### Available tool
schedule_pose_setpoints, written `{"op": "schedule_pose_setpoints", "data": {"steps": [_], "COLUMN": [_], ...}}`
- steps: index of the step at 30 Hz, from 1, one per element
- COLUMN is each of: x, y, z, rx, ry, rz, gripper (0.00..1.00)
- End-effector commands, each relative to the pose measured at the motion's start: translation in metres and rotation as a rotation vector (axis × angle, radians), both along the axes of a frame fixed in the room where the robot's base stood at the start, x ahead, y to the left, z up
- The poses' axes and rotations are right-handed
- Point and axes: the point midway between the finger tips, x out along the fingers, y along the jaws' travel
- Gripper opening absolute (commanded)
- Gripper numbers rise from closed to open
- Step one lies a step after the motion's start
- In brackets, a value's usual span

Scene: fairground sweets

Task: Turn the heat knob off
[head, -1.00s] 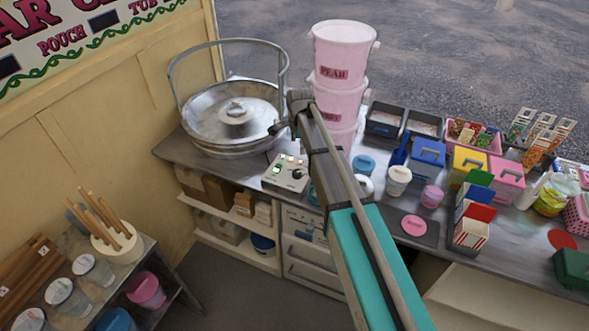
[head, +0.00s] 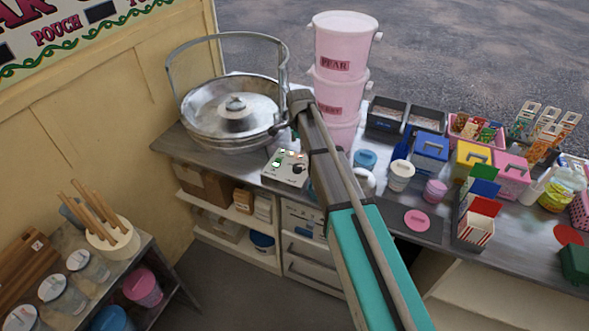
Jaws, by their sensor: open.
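A small white control box (head: 277,177) stands on the metal counter, right of and in front of the round metal candy-floss pan (head: 207,125). Its top carries small lit green and red switches. A dark round heat knob (head: 298,169) sits at the right of its top; its pointer setting is too small to read. My gripper (head: 277,129) is above and behind the box, near the pan's right rim, apart from the knob. It is open and looks empty, partly hidden by my wrist.
A stack of pink buckets (head: 340,70) stands right behind my arm. White and blue tubs (head: 401,175), coloured boxes (head: 430,152) and trays crowd the counter to the right. The pan's tall hoop handle (head: 170,75) rises at the left. Bare counter (head: 215,165) shows left of the box.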

Motion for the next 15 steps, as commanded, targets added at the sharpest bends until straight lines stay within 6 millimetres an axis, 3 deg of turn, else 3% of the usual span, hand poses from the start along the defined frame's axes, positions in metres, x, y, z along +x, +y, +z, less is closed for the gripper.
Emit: {"op": "schedule_pose_setpoints", "data": {"steps": [15], "x": [0.002], "y": [0.001], "z": [-0.043], "rx": [0.0], "ry": [0.0], "rz": [0.0], "gripper": [0.87]}}
